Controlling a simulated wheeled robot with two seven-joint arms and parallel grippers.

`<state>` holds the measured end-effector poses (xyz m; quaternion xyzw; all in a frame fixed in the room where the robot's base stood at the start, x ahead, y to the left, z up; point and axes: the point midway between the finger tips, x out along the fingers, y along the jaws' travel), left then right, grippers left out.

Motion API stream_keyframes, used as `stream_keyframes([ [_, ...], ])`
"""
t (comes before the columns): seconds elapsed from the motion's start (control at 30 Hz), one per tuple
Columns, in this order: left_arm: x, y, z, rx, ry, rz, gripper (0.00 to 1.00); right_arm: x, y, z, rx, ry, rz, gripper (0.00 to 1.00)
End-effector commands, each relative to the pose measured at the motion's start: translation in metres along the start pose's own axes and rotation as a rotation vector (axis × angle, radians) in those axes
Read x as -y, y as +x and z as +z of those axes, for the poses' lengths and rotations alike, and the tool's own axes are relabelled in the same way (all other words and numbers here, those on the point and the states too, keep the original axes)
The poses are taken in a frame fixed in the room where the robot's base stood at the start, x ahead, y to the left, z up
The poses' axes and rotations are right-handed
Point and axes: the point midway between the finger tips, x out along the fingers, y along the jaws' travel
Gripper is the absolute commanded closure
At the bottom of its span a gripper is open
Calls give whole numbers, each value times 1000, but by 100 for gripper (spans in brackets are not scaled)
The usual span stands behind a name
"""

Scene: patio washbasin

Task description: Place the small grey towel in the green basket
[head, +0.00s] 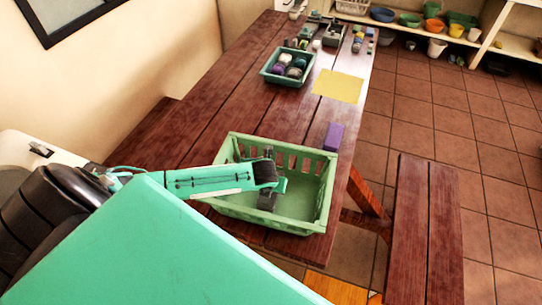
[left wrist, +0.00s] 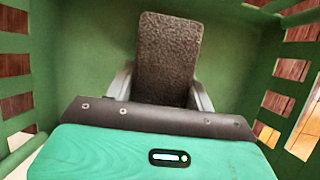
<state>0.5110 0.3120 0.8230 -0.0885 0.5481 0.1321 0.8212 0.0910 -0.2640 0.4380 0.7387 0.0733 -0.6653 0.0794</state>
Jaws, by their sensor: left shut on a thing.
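The green basket (head: 300,223) stands on the wooden table near its front end. My left gripper (head: 268,190) reaches down into the basket. It is shut on the small grey towel (left wrist: 167,55), a dark grey textured block shape held between the two fingers (left wrist: 167,98). In the left wrist view the towel is over the green basket floor (left wrist: 95,50), with slatted walls on both sides. I cannot tell whether the towel touches the floor. My right gripper is not in view.
A purple block (head: 333,137) stands just behind the basket. A yellow cloth (head: 338,86) and a smaller green basket (head: 305,56) with rolled items lie farther back on the table (head: 225,118). A bench (head: 427,230) is at the right. Shelves with bowls and pots are at the back.

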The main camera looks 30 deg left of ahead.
Motion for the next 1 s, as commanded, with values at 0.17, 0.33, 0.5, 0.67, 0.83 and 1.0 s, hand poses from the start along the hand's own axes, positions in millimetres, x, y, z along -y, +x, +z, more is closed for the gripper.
stream_keyframes([
  [0.17, 0, 22, -10, -2, -1, 0, 71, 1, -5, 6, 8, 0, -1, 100],
  [0.33, 0, 27, -11, -1, 0, 0, 71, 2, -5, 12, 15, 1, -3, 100],
  [0.5, 0, 28, -12, -1, 0, 0, 71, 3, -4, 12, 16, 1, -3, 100],
  [0.67, 0, 28, -12, -1, 0, 0, 24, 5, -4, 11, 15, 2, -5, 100],
  [0.83, 0, 28, -12, -1, 0, 0, 24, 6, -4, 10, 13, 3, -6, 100],
  [1.0, 0, 26, -11, -1, 0, 0, 24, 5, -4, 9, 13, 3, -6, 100],
])
